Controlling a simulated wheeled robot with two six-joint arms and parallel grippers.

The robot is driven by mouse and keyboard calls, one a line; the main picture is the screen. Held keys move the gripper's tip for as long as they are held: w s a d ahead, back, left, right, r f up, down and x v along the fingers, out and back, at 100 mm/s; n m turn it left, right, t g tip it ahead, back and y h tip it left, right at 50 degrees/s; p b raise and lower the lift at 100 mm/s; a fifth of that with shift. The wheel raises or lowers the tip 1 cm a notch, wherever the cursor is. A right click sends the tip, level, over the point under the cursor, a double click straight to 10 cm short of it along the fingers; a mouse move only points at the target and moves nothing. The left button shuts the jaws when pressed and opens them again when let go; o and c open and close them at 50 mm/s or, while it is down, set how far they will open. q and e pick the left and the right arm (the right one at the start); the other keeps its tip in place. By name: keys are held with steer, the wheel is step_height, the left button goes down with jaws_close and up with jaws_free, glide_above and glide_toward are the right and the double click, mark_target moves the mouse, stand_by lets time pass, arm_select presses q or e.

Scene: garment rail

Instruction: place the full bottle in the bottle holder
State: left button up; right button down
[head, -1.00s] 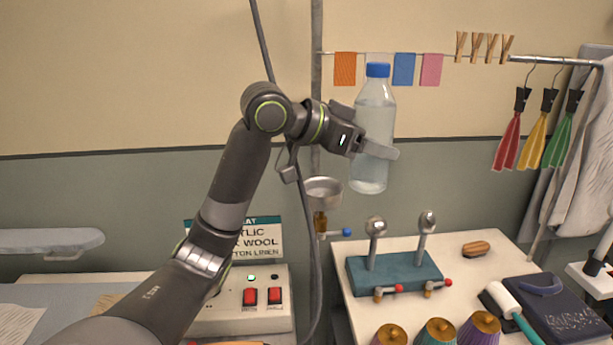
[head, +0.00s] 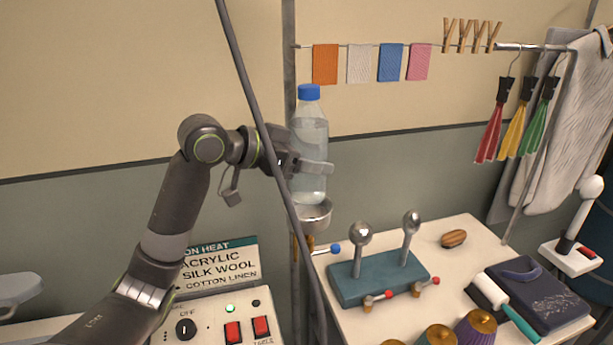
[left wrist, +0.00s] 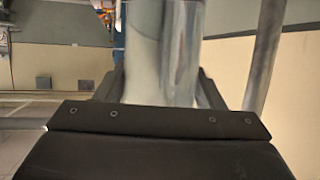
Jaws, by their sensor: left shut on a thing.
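The full bottle (head: 309,135) is clear with a blue cap and stands upright in the head view. My left gripper (head: 312,168) is shut around its lower half. The bottle also shows close up between the fingers in the left wrist view (left wrist: 162,60). The bottle holder (head: 313,216) is a metal cup on the upright pole, with a blue-knobbed valve below it. The bottle's base is right over the cup's rim; I cannot tell whether it has entered the cup. My right gripper is not in view.
A dark cable (head: 262,130) hangs in front of my left gripper. A control box (head: 215,322) with red switches stands at lower left. A white table (head: 465,235) at right carries a teal block (head: 378,278) with metal knobs, spools and a lint roller.

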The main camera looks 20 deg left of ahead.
mark_target(306, 179)
arm_select(q)
steer(key=shift+f, duration=0.55)
step_height(306, 179, down, 3)
steer(key=shift+s+d+r+p, duration=0.1)
steer(key=shift+d+r+p, duration=0.05)
steer(key=shift+p, duration=0.55)
steer(key=shift+f, duration=0.2)
steer(key=shift+f, duration=0.15)
steer(key=o, duration=1.4)
steer(key=shift+o, duration=0.2)
steer(key=shift+a, duration=0.2)
